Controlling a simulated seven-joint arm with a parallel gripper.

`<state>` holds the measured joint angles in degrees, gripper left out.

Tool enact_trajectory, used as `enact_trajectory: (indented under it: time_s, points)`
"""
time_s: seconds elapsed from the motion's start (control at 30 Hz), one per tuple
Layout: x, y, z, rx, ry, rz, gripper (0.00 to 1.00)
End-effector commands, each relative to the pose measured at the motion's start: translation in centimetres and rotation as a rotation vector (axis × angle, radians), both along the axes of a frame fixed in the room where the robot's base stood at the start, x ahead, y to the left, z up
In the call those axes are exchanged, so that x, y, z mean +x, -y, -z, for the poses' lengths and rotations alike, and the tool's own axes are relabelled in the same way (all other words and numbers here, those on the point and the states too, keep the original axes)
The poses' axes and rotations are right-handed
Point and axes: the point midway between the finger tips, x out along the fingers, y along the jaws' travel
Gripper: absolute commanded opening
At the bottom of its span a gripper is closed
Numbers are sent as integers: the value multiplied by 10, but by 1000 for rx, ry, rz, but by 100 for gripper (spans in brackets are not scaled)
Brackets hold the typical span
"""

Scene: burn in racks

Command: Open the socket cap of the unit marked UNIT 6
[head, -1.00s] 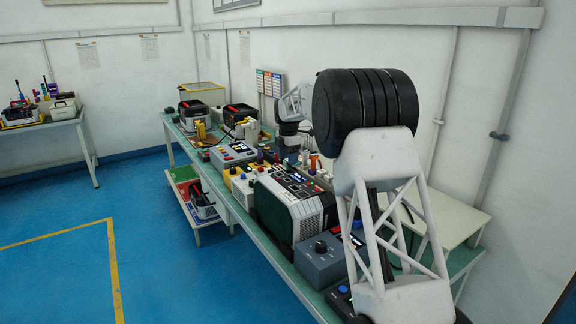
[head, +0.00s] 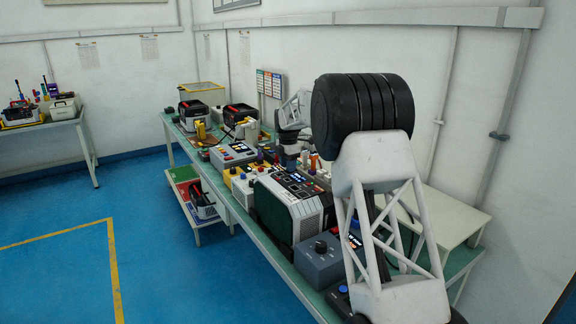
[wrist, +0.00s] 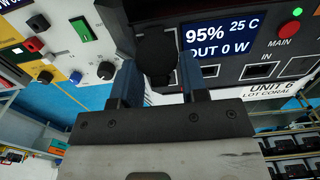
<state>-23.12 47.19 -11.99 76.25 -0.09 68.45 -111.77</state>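In the wrist view, the front panel of the unit (wrist: 226,72) carries a label reading UNIT 6, LOT CORAL (wrist: 272,91). Its display (wrist: 217,38) reads 95%, 25 C, OUT 0 W. A dark rounded piece, which looks like the socket cap (wrist: 156,48), stands at the panel left of the display. My gripper (wrist: 160,70) has its two blue fingers apart, one to each side of the cap's lower part. Whether they touch it is unclear. The socket behind the cap is hidden. In the head view my arm hides the fingertips, and the labels are too small to read.
In the wrist view, a red MAIN button (wrist: 289,29) and an IN port (wrist: 260,70) are on the panel. A neighbouring unit with knobs (wrist: 106,70) is at left. The head view shows a crowded bench, with a grey box (head: 320,262) near its front edge.

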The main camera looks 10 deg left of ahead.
Motion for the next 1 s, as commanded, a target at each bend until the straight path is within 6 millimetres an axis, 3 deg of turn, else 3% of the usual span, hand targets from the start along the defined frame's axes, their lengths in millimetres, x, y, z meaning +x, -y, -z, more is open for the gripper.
enact_trajectory:
  time_s: [0.47, 1.0]
  points:
    - [2, 2, -2, 50, -51, 0, 16]
    - [14, 14, -9, 341, -341, 1, 16]
